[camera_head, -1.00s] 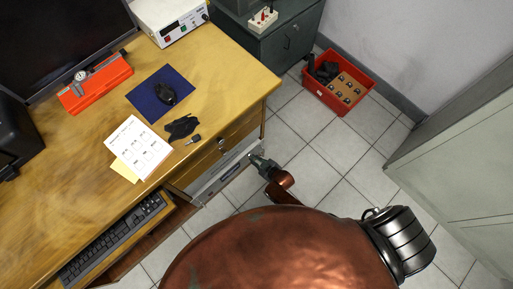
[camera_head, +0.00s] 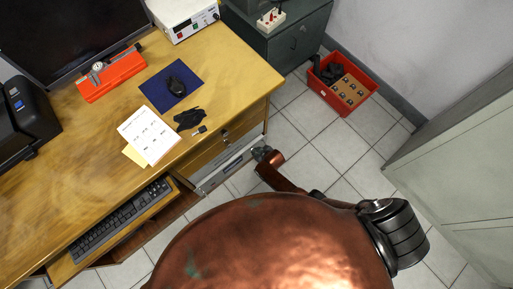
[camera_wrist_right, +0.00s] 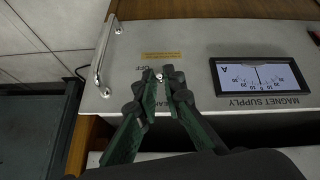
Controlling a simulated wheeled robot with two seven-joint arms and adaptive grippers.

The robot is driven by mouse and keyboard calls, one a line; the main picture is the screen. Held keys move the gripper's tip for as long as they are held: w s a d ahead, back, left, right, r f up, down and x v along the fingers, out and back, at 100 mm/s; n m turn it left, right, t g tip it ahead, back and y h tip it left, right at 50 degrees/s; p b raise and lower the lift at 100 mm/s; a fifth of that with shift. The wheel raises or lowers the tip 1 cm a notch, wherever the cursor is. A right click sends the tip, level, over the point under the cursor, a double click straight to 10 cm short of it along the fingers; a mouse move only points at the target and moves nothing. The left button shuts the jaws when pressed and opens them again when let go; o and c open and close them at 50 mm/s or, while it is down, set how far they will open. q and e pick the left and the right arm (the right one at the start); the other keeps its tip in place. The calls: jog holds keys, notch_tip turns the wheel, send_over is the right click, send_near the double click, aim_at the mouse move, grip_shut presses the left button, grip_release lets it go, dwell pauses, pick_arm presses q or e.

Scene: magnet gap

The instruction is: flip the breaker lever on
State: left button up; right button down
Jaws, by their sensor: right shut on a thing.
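The grey magnet supply panel (camera_head: 231,167) is set in the desk's side below the top, and it fills much of the right wrist view (camera_wrist_right: 205,60). My right gripper (camera_head: 263,153) is at this panel. In the right wrist view its green fingers (camera_wrist_right: 165,78) are close together, shut on the small breaker lever (camera_wrist_right: 158,76). Only a bright bit of the lever shows between the tips; the rest is hidden, so its position is unclear. My left gripper is not in view.
A metal handle (camera_wrist_right: 104,52) is left of the fingers and a meter (camera_wrist_right: 258,76) is to their right.

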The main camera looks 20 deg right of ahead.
jog(key=shift+d, duration=0.1)
dwell(0.3)
jog(key=c, duration=2)
grip_release()
jog(key=shift+c, duration=0.2)
jog(key=v, duration=1.2)
